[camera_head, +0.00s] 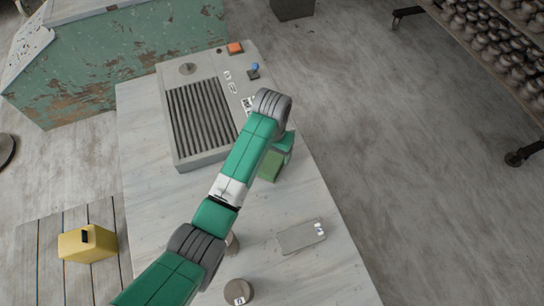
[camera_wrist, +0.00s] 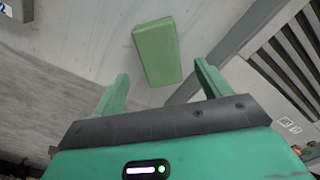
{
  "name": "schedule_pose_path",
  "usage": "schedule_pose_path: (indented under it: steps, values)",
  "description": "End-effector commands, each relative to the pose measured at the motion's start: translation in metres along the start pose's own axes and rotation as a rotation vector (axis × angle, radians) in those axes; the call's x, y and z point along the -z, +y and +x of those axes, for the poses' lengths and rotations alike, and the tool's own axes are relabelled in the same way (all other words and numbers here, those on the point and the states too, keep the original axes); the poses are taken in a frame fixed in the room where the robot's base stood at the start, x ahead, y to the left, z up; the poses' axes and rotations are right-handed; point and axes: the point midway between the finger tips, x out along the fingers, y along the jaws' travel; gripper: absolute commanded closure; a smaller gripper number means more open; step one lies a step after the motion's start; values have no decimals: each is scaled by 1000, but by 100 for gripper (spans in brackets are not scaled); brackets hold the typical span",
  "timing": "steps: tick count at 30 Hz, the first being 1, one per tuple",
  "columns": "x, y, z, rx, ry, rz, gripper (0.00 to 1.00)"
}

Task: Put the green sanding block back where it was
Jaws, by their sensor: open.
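The green sanding block (camera_head: 270,167) is on the pale table, right of the grated machine, and my arm partly hides it in the head view. In the wrist view the block (camera_wrist: 157,50) shows whole, slightly tilted in the picture, ahead of and between my fingertips. My gripper (camera_wrist: 161,70) is open, with a finger to either side and visible gaps to the block. In the head view my gripper (camera_head: 287,146) is beside the block, its fingers mostly hidden.
The grated grey machine (camera_head: 182,153) fills the table's back left. A grey plate (camera_head: 302,236) and a round pot-like piece (camera_head: 238,291) are nearer the front.

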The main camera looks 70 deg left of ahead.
Motion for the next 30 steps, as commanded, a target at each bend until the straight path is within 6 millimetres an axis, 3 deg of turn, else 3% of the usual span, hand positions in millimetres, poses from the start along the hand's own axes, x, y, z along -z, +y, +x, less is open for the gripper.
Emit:
schedule_pose_path:
  steps: [3, 9, 25, 28, 29, 30]
  values:
    - [1, 1, -32, 1, 4, 1, 24]
    - [0, 0, -59, 0, 1, 1, 24]
    - [1, 2, -64, 0, 5, 3, 24]
    - [18, 31, -84, -2, 115, 54, 24]
    - [28, 50, -96, -5, 183, 83, 24]
    - [41, 80, -119, -15, 297, 130, 24]
